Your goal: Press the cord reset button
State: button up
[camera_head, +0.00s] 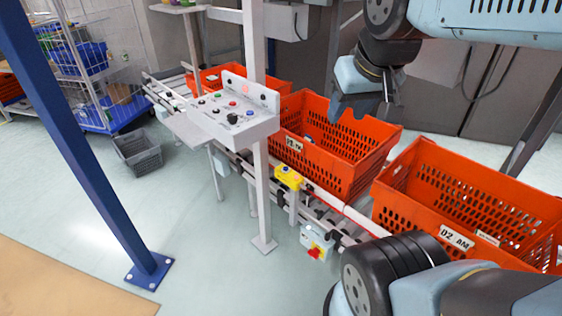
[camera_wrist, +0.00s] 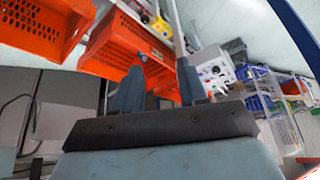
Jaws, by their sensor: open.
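A sloped grey control panel (camera_head: 232,108) with several small buttons and knobs, red, blue and black among them, stands on a post left of centre. A yellow switch box (camera_head: 288,178) is fixed at the conveyor's side below it. I cannot tell which button is the cord reset; no label is readable. My gripper (camera_head: 356,106) hangs over the middle tote, right of the panel and higher than the yellow box, touching neither. In the wrist view its two fingers (camera_wrist: 159,68) are apart and empty. The panel (camera_wrist: 214,70) is beyond the right finger, and the yellow box (camera_wrist: 160,27) is near the top.
Orange totes stand along the roller conveyor: one behind the panel (camera_head: 207,80), one in the middle (camera_head: 345,165) and one at the right (camera_head: 400,205). A small box with a red knob (camera_head: 316,243) hangs below the conveyor. A blue post (camera_head: 85,150) rises at left.

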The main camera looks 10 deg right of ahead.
grip_shut()
jog(key=shift+s, duration=0.1)
dwell(1.4)
